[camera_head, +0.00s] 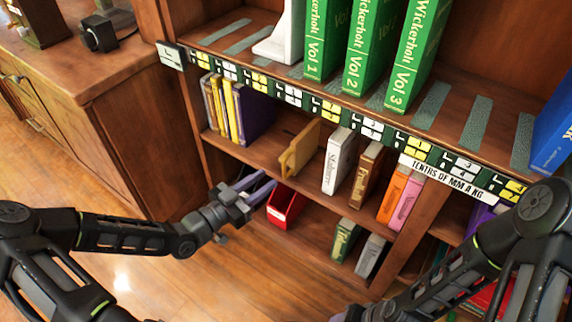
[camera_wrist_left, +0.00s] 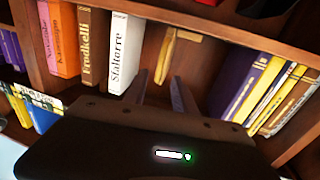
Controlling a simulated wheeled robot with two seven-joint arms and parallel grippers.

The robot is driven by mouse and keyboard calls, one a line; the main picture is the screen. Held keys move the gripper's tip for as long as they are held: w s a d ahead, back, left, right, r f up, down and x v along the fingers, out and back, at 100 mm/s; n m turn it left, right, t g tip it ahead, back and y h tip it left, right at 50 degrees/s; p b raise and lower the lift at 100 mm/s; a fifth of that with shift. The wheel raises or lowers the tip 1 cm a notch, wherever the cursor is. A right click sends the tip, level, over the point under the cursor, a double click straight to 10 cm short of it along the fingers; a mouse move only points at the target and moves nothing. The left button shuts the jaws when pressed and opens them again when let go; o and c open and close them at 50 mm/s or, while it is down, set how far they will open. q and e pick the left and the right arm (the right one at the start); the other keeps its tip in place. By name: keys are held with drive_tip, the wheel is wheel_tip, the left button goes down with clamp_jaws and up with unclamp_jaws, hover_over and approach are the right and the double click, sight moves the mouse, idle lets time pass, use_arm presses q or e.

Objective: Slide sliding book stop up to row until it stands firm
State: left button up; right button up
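The tan wooden book stop (camera_head: 299,148) stands on the middle shelf, with gaps on both sides of it. It also shows in the left wrist view (camera_wrist_left: 166,52), beyond the fingers. To its left is a row of yellow books and a dark purple book (camera_head: 252,112); to its right is a white book (camera_head: 338,160). My left gripper (camera_head: 258,188) is open and empty in front of the middle shelf, below and left of the stop and apart from it. Its two fingers (camera_wrist_left: 160,92) point toward the stop. My right arm enters from the right; its fingers are out of frame.
Brown (camera_head: 367,172), orange and pink books stand further right. A red bin (camera_head: 285,205) sits low beside my left gripper. The upper shelf holds green volumes (camera_head: 372,40) and a white bookend (camera_head: 284,38). Shelf edges and an upright border the bay. A wooden cabinet stands left.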

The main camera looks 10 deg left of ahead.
sight(283, 168)
use_arm(q)
drive_tip(key=shift+w, duration=0.1)
drive_tip(key=b+x, duration=0.1)
drive_tip(key=x, duration=0.5)
drive_tip(key=shift+w+d+f, duration=0.1)
drive_tip(key=shift+w+d, duration=0.05)
drive_tip(key=shift+w+d+b, duration=0.3)
drive_tip(key=shift+w+b, duration=0.05)
drive_tip(key=shift+w, duration=0.2)
clamp_jaws()
idle(0.9)
